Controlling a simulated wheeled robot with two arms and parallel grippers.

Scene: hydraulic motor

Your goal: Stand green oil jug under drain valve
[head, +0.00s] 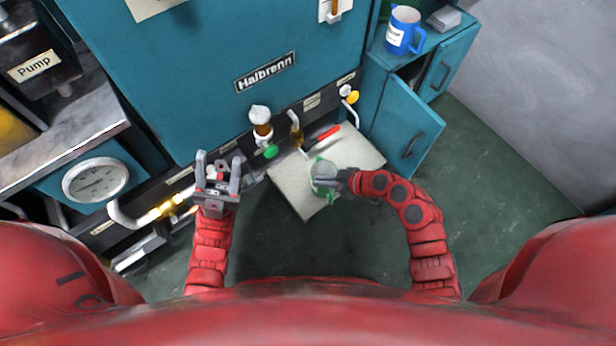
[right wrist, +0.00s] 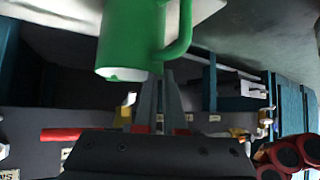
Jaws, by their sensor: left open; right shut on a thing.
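The green oil jug (head: 322,172) is over the pale mat (head: 292,190) on the floor; I cannot tell whether it touches it. My right gripper (head: 340,181) is shut on the jug from the right, by its handle side. In the right wrist view the green jug (right wrist: 128,38) and its handle (right wrist: 184,32) are just past the fingers (right wrist: 158,92). The drain valve (head: 297,137), a brass tap with a red lever (head: 326,134), is on the machine front, behind and left of the jug. My left gripper (head: 219,166) is open and empty, left of the mat.
The teal machine (head: 200,70) fills the back. A filler with a green knob (head: 270,152) is left of the valve. An open cabinet door (head: 405,130) stands right of the mat. A blue jug (head: 404,32) is on the cabinet top. The floor at right is clear.

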